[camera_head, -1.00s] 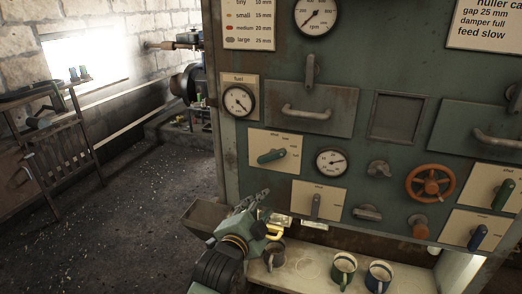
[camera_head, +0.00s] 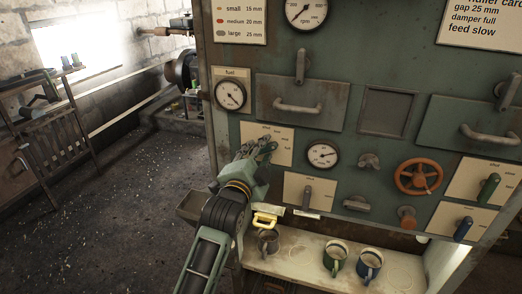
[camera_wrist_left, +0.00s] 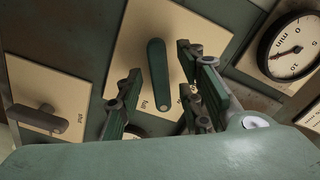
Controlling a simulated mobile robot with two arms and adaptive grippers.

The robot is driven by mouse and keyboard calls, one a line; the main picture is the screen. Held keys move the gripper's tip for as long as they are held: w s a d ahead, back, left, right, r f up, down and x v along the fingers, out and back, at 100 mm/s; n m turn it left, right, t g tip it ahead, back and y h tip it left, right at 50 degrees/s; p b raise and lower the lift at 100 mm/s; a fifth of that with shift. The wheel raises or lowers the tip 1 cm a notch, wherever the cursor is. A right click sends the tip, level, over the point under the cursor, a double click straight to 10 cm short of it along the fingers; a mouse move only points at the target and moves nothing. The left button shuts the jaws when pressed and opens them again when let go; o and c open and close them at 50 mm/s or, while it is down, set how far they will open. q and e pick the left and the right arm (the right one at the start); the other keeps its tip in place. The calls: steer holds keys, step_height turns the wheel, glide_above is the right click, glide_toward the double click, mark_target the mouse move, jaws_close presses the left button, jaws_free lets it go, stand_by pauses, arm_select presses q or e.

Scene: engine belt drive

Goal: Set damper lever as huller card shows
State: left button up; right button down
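The huller card (camera_head: 495,25), at the top right in the head view, reads "gap 25 mm", "damper full", "feed slow". My left gripper (camera_head: 264,147) is in front of a cream plate (camera_head: 283,134) on the green panel and hides most of its lever. In the left wrist view this green-handled lever (camera_wrist_left: 158,72) appears between the open fingers of my gripper (camera_wrist_left: 162,98). I see no clear finger contact. The lever's end is beside a word that looks like "full". The plate's name is too small to read. My right gripper is out of view.
Other levers are close by: a grey one (camera_head: 307,194) below, and green (camera_head: 489,188) and blue (camera_head: 463,229) ones at right. A gauge (camera_head: 322,155) and orange handwheel (camera_head: 418,178) are on the panel. Mugs (camera_head: 335,258) stand on the shelf below.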

arm_select(q)
steer(key=shift+w, duration=0.1)
steer(key=shift+c, duration=0.3)
jaws_close()
steer(key=shift+r+m+p, duration=0.1)
steer(key=shift+m+p, duration=1.1)
steer(key=shift+m, duration=1.7)
steer(key=shift+o, duration=0.3)
jaws_free()
